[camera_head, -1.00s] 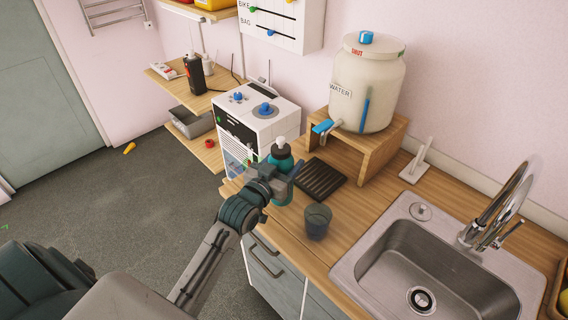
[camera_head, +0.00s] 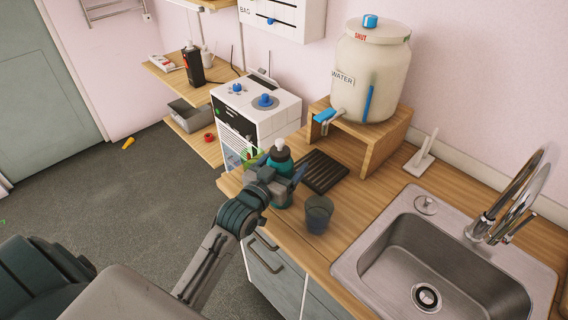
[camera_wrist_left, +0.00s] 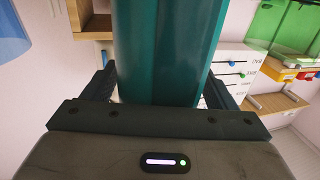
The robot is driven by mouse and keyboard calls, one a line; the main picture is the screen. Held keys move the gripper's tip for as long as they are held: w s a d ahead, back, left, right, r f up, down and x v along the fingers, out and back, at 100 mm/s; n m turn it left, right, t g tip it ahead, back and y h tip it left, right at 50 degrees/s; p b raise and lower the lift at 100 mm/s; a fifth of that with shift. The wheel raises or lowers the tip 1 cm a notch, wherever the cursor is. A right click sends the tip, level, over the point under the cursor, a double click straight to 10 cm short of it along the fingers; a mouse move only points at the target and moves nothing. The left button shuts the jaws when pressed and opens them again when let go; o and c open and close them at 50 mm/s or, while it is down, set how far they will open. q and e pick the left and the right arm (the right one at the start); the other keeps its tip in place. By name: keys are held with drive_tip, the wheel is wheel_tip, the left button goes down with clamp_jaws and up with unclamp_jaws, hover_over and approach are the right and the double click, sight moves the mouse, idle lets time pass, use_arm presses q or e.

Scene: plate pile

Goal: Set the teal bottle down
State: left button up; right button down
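The teal bottle (camera_head: 281,159) with a white cap is upright over the near left corner of the wooden counter (camera_head: 262,222). My left gripper (camera_head: 283,186) is closed around its body from the near side. In the left wrist view the bottle (camera_wrist_left: 160,55) stands between the two fingers (camera_wrist_left: 165,88), close to the palm. Its lower part is partly hidden by the gripper in the head view. I cannot tell whether its base touches the counter. My right gripper is not in view.
A dark drinking glass (camera_head: 318,212) stands right of the bottle. A black slatted tray (camera_head: 324,171) lies behind it. A white machine (camera_head: 255,113) stands behind left. A water dispenser (camera_head: 371,75) on a wooden stand (camera_head: 372,150) and a sink (camera_head: 440,262) lie further right.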

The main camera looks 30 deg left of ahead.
use_arm(q)
drive_tip(key=shift+r, duration=0.2)
drive_tip(key=s+b, duration=0.2)
drive_tip(key=s, duration=1)
drive_tip(key=shift+a+b, duration=0.35)
drive_tip(key=shift+a, duration=0.1)
